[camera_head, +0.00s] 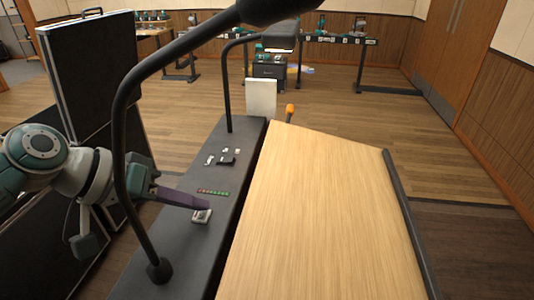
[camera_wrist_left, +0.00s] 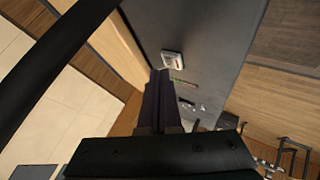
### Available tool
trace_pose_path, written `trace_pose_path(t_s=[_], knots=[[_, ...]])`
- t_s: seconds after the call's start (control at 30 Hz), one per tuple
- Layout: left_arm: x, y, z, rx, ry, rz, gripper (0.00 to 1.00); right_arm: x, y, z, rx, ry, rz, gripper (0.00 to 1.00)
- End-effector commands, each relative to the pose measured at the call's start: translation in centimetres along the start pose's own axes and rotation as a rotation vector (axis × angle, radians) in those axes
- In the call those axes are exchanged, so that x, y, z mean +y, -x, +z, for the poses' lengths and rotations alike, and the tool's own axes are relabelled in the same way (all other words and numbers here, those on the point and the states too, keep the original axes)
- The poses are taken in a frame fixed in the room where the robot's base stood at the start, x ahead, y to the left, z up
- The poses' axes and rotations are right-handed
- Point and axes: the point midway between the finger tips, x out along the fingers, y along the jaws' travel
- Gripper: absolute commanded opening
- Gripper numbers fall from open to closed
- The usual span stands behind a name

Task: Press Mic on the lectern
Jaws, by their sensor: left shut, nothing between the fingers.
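The lectern has a sloped light wood top (camera_head: 325,210) with a dark grey control panel (camera_head: 178,255) along its left side. A pale rocker-like switch (camera_head: 201,216) sits near the panel's middle; it also shows in the left wrist view (camera_wrist_left: 173,60). Farther along are a red-and-green indicator strip (camera_head: 213,192) and several small black and white controls (camera_head: 227,160). No label is readable, so I cannot tell which is Mic. My left gripper (camera_head: 208,206) is shut and empty, its dark fingertips (camera_wrist_left: 158,74) just beside the pale switch. Contact cannot be told. My right gripper is not in view.
A black gooseneck (camera_head: 118,150) arches from the panel's near end across the view. A gooseneck lamp (camera_head: 228,90) stands at the far end. A black case (camera_head: 90,75) stands at left behind my arm. A dark rail (camera_head: 405,215) edges the lectern's right side.

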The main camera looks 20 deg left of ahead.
Motion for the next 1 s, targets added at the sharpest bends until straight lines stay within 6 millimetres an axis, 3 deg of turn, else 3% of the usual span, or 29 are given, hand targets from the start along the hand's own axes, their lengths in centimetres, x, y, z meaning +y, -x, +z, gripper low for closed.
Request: trace_pose_path(t_s=[1.0], knots=[[-0.35,-0.46,0.36,-0.001,0.0,-0.001,0.0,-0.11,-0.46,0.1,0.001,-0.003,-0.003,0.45]])
